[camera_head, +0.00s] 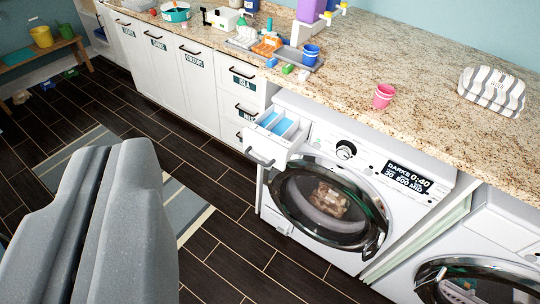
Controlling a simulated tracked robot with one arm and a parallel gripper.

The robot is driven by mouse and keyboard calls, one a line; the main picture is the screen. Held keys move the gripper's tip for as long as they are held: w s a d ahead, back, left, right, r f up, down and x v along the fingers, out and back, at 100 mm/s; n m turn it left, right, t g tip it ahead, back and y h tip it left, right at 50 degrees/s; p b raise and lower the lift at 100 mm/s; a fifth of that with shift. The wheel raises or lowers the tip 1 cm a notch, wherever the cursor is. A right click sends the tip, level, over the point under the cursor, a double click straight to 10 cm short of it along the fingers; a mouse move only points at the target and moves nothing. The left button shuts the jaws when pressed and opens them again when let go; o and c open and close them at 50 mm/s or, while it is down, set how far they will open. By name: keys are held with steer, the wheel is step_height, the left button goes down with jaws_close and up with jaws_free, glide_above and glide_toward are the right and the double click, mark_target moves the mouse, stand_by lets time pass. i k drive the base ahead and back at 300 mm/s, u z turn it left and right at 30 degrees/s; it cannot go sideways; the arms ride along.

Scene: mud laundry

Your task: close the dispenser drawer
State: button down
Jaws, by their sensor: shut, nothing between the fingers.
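The dispenser drawer (276,131) sticks out open from the upper left of the white washing machine (327,180). It is white with blue in its compartments, and a grey handle (259,157) is on its front. My gripper (105,170) is large in the left foreground. Its fingers are together and empty. In the picture it lies left of the drawer, apart from it, with dark floor between them.
The machine's round door (330,203) looks shut, with laundry inside. A granite counter (415,100) above holds a pink cup (383,96), a blue cup (311,55) and a striped bag (492,91). White cabinets (200,82) stand left. The floor by the striped rug (190,205) is clear.

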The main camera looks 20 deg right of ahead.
mark_target(273, 137)
steer(key=i, duration=0.95)
steer(key=u, duration=0.05)
